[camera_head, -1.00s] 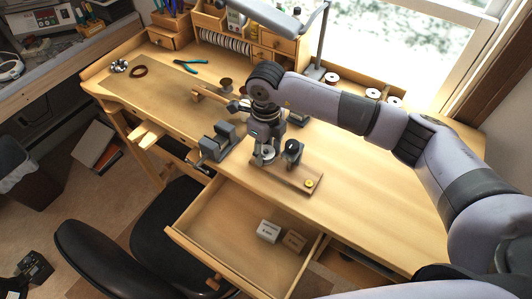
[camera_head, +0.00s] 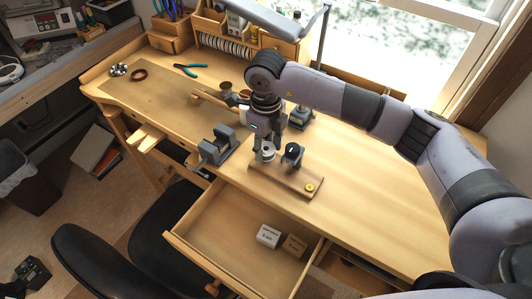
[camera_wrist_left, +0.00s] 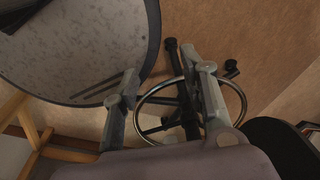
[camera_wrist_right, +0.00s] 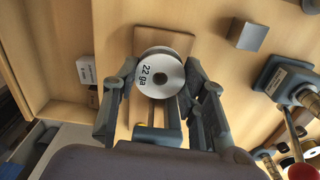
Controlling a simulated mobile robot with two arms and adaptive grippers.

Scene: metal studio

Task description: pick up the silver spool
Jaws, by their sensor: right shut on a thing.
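The silver spool (camera_wrist_right: 160,73), with a white face marked "22 ga", sits between the fingers of my right gripper (camera_wrist_right: 163,88) in the right wrist view. In the head view my right gripper (camera_head: 264,140) is shut on it, over the far left end of a small wooden board (camera_head: 280,178). I cannot tell whether the spool clears the board. My left gripper (camera_wrist_left: 157,70) is open and empty above the floor in the left wrist view; it is not in the head view.
A dark-topped post (camera_head: 294,152) stands on the board close to the right gripper. A yellow spool (camera_head: 310,188) is at the board's near end. A grey vise (camera_head: 218,146) is to the left. An open drawer (camera_head: 215,237) with two small boxes lies in front. The bench's right side is clear.

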